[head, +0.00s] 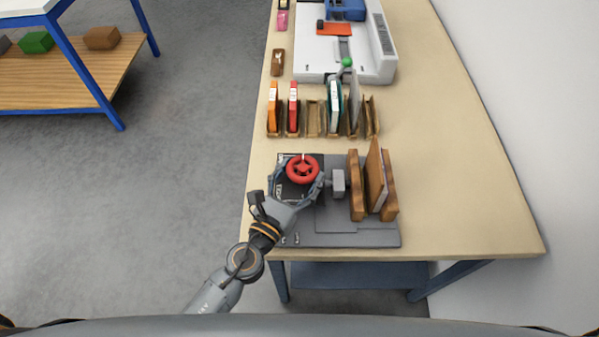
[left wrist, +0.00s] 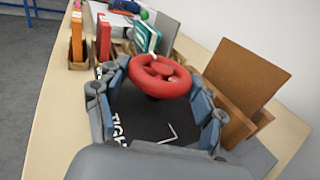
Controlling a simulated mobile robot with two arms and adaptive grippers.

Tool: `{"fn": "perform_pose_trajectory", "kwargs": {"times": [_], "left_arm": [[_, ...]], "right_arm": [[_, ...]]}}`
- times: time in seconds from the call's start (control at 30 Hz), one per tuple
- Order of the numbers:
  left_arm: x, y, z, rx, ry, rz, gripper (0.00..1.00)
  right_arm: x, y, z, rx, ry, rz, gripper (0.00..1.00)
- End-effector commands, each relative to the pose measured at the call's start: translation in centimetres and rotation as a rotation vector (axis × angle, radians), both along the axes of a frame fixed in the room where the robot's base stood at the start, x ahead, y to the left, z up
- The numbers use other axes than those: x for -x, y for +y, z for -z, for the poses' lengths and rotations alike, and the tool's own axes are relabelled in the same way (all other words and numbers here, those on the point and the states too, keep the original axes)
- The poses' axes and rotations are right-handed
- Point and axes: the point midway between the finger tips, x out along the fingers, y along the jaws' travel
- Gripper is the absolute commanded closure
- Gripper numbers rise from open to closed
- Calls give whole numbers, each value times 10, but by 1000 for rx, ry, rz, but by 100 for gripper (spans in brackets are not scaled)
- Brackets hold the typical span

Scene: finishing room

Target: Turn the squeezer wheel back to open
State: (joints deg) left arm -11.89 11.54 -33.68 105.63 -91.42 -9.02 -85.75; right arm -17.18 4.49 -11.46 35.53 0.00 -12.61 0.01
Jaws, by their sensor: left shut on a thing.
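The red squeezer wheel (head: 303,169) sits over a dark plate on the left part of the squeezer. The squeezer's grey base (head: 370,239) lies on the bench, with wooden jaws (head: 355,186) on its right side and a brown board (head: 376,176) upright between them. My left gripper (head: 301,180) is shut on the wheel, its fingers on either side of the rim. In the left wrist view the wheel (left wrist: 160,75) is between the blue finger pads, and part of white lettering shows on the black plate (left wrist: 150,118). My right gripper is not in view.
Behind the squeezer, a row of wooden slots (head: 314,118) holds orange, red and teal books. A white machine (head: 318,61) stands further back. The bench (head: 455,190) is clear at right, beside the wall.

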Motion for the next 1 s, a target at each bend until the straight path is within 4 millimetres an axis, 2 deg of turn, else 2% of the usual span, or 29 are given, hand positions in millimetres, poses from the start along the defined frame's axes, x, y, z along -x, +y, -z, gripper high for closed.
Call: {"fn": "perform_pose_trajectory", "kwargs": {"times": [0.37, 0.4, 0.5, 0.87, 1.0], "left_arm": [[0, 0, 0, 0, 1, -4, 63], [0, 0, 0, 0, 1, -4, 27], [0, 0, 0, 0, 1, -3, 8], [1, 1, 1, -1, 0, -2, 8], [12, 6, 2, -6, 3, -1, 8]], "right_arm": [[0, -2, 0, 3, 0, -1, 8], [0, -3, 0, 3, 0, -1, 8], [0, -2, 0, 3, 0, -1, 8], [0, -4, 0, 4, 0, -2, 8], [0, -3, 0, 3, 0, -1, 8]]}}
